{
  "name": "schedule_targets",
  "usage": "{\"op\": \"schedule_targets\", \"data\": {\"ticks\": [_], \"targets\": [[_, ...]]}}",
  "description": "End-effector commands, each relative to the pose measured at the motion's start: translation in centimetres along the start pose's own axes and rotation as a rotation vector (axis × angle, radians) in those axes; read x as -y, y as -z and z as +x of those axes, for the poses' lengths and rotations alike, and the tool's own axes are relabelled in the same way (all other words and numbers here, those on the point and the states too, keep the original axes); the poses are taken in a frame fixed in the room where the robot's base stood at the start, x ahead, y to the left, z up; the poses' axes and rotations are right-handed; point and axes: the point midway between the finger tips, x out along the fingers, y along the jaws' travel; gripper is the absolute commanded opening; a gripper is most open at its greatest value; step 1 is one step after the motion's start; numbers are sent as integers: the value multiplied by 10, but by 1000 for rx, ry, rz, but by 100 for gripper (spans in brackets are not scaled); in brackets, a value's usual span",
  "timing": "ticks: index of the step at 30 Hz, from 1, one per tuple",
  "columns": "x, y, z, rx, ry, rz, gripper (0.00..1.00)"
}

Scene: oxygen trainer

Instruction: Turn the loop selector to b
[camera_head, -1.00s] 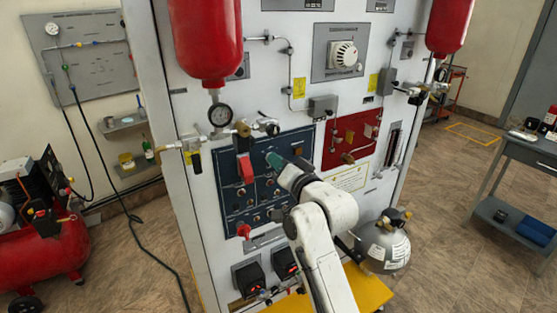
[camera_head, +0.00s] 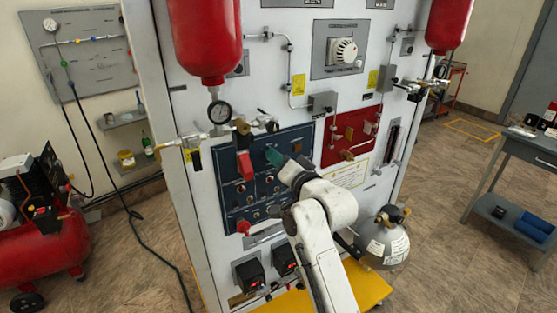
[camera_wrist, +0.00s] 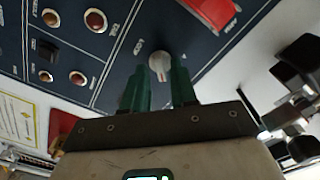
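A round light-grey knob with a raised pointer (camera_wrist: 160,64) sits on the dark blue panel (camera_head: 232,198). My gripper (camera_wrist: 159,72) has two green fingers, spread apart, one on each side of the knob in the wrist view. I cannot tell whether the fingertips touch it. In the head view my gripper (camera_head: 275,157) is at the upper part of the blue panel, and it hides the knob there.
A red handle (camera_head: 244,165) is left of my gripper; its red part also shows at the top of the wrist view (camera_wrist: 212,10). A pressure gauge (camera_head: 220,113) and valve fittings are above left. A red panel (camera_head: 345,138) is to the right.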

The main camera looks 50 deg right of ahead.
Motion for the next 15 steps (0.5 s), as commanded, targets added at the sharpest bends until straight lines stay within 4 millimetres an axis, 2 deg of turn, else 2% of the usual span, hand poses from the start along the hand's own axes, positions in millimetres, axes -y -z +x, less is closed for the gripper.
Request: {"op": "schedule_targets", "data": {"ticks": [3,10,15], "targets": [[0,0,0,-1,1,0,36],[0,0,-1,-1,1,-1,36],[-1,-1,-18,-2,2,-1,36]]}}
